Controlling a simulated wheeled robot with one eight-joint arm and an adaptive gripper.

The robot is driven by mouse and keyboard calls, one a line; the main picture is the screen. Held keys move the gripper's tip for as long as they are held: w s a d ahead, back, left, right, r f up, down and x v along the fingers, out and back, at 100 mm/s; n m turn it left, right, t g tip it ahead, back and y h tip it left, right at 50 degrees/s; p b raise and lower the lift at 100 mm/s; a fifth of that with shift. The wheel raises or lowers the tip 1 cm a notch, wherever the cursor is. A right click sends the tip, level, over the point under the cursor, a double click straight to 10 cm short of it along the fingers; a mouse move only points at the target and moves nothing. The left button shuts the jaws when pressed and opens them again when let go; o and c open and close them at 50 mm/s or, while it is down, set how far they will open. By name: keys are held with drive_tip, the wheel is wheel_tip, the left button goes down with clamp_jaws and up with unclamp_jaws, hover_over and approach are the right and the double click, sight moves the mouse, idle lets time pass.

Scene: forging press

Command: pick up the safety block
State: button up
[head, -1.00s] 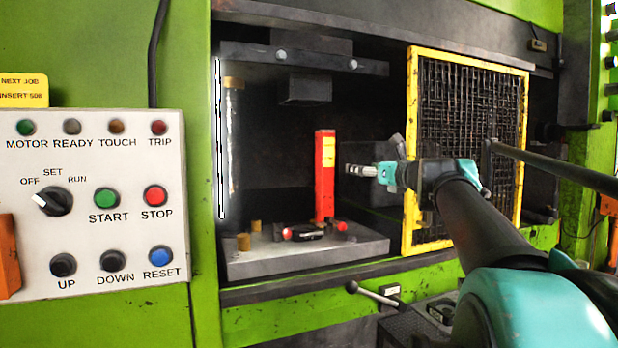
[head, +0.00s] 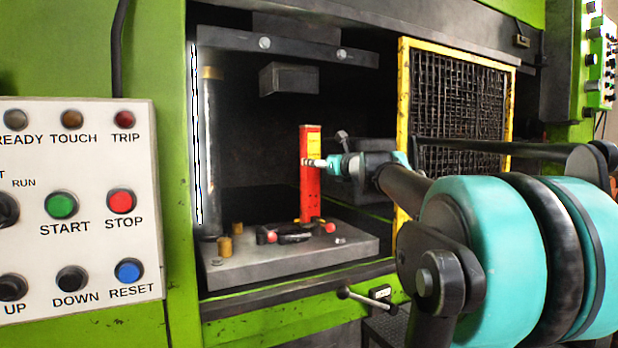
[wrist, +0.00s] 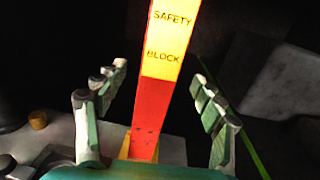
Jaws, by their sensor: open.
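The safety block (head: 310,195) is a red upright post with a yellow label. It stands on the grey lower plate (head: 350,250) inside the press. In the wrist view the safety block (wrist: 154,105) rises between the two fingers of my gripper (wrist: 158,118), with dark gaps on both sides. The fingers are open, and I see no contact. In the head view my gripper (head: 314,163) is level with the upper part of the block, and its fingertips overlap the block there. The block's foot is partly hidden by a dark fixture in front.
A dark fixture with red knobs (head: 295,237) lies in front of the block. Brass pegs (head: 225,246) stand at the plate's left. The upper die (head: 289,79) hangs above. A yellow-framed mesh guard (head: 404,140) is on the right, close to my arm. A control panel (head: 95,240) is at left.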

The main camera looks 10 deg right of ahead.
drive_tip(key=x, duration=0.6)
clamp_jaws()
idle(0.6)
